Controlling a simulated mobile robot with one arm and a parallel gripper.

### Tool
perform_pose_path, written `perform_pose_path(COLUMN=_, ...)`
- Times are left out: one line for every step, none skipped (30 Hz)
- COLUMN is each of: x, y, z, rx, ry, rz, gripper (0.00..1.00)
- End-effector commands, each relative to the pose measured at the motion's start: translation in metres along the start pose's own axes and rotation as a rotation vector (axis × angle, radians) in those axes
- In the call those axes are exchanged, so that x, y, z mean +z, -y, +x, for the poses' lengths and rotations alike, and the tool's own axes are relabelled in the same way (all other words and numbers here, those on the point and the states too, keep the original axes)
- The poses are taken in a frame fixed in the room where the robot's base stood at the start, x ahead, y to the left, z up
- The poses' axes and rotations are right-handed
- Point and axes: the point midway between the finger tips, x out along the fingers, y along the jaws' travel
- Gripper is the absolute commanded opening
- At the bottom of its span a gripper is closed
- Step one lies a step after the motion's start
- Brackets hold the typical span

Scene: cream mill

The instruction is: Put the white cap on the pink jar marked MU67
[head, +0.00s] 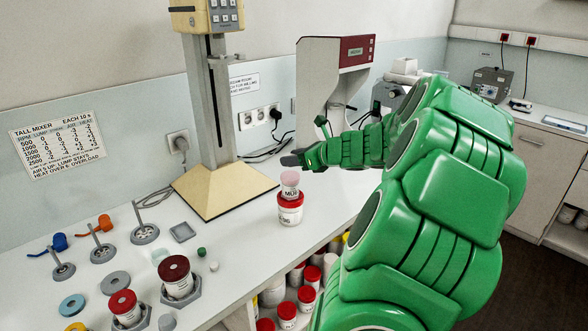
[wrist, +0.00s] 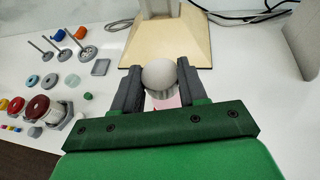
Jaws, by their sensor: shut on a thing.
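The pink jar (head: 290,180) stands upright on a larger white jar with a red lid (head: 290,210), on the bench. Its label seems to begin with MU; the rest is too small to read. My gripper (head: 290,160) is just above and behind the pink jar in the head view. In the wrist view my gripper (wrist: 159,82) is shut on the round white cap (wrist: 159,75), one grey finger on each side. A bit of pink shows below the cap. The cap is not clearly seen in the head view, and I cannot tell whether it touches the jar.
A mixer stand with a beige base (head: 222,190) is behind and left. A white machine with a dark red panel (head: 335,75) stands behind. Red-lidded jars (head: 306,296) fill a shelf below.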

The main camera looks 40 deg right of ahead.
Motion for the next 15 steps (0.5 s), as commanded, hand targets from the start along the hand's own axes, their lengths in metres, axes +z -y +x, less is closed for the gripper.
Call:
perform_pose_path(x=-0.002, y=0.001, z=0.002, rx=0.0, ry=-0.001, rz=0.001, gripper=0.14)
perform_pose_path(x=-0.002, y=0.001, z=0.002, rx=0.0, ry=-0.001, rz=0.0, gripper=0.14)
perform_pose_path(x=-0.003, y=0.002, z=0.003, rx=0.0, ry=-0.001, rz=0.0, gripper=0.14)
perform_pose_path(x=-0.004, y=0.003, z=0.004, rx=0.001, ry=-0.001, rz=0.0, gripper=0.14)
perform_pose_path(x=-0.005, y=0.004, z=0.006, rx=0.001, ry=-0.001, rz=0.0, gripper=0.14)
perform_pose_path(x=-0.007, y=0.005, z=0.008, rx=0.001, ry=-0.002, rz=0.001, gripper=0.14)
perform_pose_path(x=-0.009, y=0.006, z=0.01, rx=0.001, ry=-0.002, rz=0.002, gripper=0.14)
perform_pose_path(x=-0.014, y=0.006, z=0.011, rx=0.001, ry=-0.002, rz=0.004, gripper=0.14)
perform_pose_path(x=-0.019, y=0.006, z=0.013, rx=0.001, ry=-0.001, rz=0.004, gripper=0.14)
perform_pose_path(x=-0.023, y=0.005, z=0.015, rx=0.001, ry=-0.002, rz=0.004, gripper=0.14)
perform_pose_path(x=-0.026, y=0.005, z=0.016, rx=0.001, ry=-0.002, rz=0.003, gripper=0.14)
perform_pose_path(x=-0.03, y=0.005, z=0.018, rx=0.001, ry=-0.001, rz=0.003, gripper=0.14)
perform_pose_path(x=-0.032, y=0.005, z=0.018, rx=0.0, ry=-0.001, rz=0.003, gripper=0.14)
perform_pose_path(x=-0.033, y=0.005, z=0.019, rx=0.0, ry=-0.001, rz=0.002, gripper=0.14)
perform_pose_path(x=-0.034, y=0.005, z=0.02, rx=0.0, ry=-0.001, rz=0.001, gripper=0.14)
